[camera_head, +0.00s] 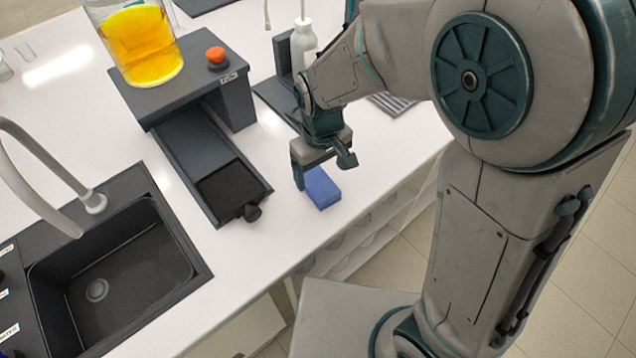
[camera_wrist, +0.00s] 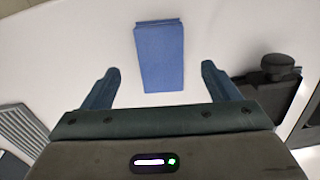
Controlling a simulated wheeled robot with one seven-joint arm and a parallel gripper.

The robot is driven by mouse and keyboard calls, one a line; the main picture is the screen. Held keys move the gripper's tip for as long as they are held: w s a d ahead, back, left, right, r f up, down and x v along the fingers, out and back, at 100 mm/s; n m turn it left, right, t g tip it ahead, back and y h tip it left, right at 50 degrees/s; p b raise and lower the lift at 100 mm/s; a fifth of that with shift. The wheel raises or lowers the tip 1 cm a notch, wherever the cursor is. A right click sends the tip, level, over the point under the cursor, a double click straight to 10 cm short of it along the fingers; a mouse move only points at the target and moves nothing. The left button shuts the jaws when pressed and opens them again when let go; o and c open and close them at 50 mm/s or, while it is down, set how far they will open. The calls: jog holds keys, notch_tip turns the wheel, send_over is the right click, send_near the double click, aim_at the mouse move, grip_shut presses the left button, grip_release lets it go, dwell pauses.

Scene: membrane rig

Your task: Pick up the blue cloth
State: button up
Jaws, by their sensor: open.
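The blue cloth (camera_head: 321,188) is a small folded block lying flat on the white bench near its front edge. In the wrist view the cloth (camera_wrist: 160,58) lies ahead of my gripper (camera_wrist: 160,82), roughly centred between the two fingers. My gripper (camera_head: 325,170) is open and empty, with its fingers spread to either side. In the head view it hangs just above and behind the cloth, hiding part of its far end. I see no contact between the fingers and the cloth.
A dark rig with a sliding tray (camera_head: 228,185) and a knob stands left of the cloth. On it are a jar of orange liquid (camera_head: 142,45) and a red button (camera_head: 216,56). A black sink (camera_head: 110,270) is further left. A white bottle (camera_head: 304,40) stands behind my gripper.

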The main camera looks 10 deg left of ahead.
aim_at(319, 184)
jog(key=shift+w+a+f+p, duration=0.1)
jog(key=shift+f+p, duration=0.15)
jog(key=shift+f, duration=1.1)
jog(key=shift+w+a+f+p, duration=0.1)
jog(key=shift+f+p, duration=0.1)
jog(key=shift+f, duration=1.15)
jog(key=c, duration=1.1)
